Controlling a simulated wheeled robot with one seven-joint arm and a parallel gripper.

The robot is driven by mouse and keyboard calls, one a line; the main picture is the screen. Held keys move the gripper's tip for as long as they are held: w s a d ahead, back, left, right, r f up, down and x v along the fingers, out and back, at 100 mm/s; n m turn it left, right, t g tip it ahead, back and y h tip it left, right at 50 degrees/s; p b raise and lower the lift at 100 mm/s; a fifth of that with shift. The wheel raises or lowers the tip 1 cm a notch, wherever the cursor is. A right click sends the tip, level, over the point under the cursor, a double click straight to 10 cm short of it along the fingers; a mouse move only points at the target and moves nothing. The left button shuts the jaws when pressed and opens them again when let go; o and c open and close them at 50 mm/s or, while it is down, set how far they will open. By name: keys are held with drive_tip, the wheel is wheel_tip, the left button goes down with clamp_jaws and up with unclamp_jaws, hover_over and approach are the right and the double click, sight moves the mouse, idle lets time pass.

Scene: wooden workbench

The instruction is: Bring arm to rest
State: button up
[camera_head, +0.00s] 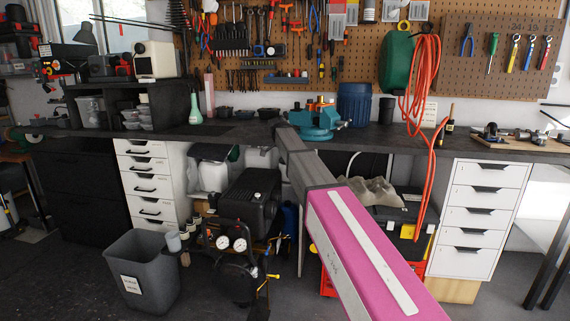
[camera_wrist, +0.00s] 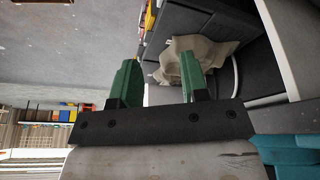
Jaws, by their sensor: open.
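My arm (camera_head: 365,255), pink with a pale stripe and a grey far section, reaches from the bottom right up to the front edge of the workbench. My gripper's jaws do not show clearly in the head view. In the wrist view, my gripper (camera_wrist: 157,82) has two green fingers set well apart on a dark bar. It is open, with nothing held between the fingers. A beige cloth or sack (camera_wrist: 198,55) shows beyond the fingers; it also shows under the bench in the head view (camera_head: 375,191).
A teal vise (camera_head: 318,121) stands on the dark workbench (camera_head: 235,133) by my arm's far end. A teal shape (camera_wrist: 290,150) fills the wrist view's lower right. An orange hose (camera_head: 421,75) hangs at right. A compressor (camera_head: 245,205) and grey bin (camera_head: 143,270) stand at left.

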drive_tip(key=s+d+f+n+y, duration=0.1)
drive_tip(key=s+d+f+n, duration=0.2)
drive_tip(key=s+d+f, duration=0.5)
drive_tip(key=s+d+f+n+y, duration=0.15)
drive_tip(key=s+f+n, duration=0.25)
drive_tip(key=s+f, duration=0.5)
drive_tip(key=s+d+f+n, duration=0.3)
drive_tip(key=s+f, duration=0.4)
drive_tip(key=s, duration=0.2)
drive_tip(key=s+d+f+n+y, duration=0.1)
drive_tip(key=s+d+f+n, duration=0.3)
drive_tip(key=s+f, duration=0.4)
drive_tip(key=shift+s+f+n+g, duration=0.2)
drive_tip(key=shift+s+n+g, duration=0.1)
drive_tip(key=shift+s, duration=0.15)
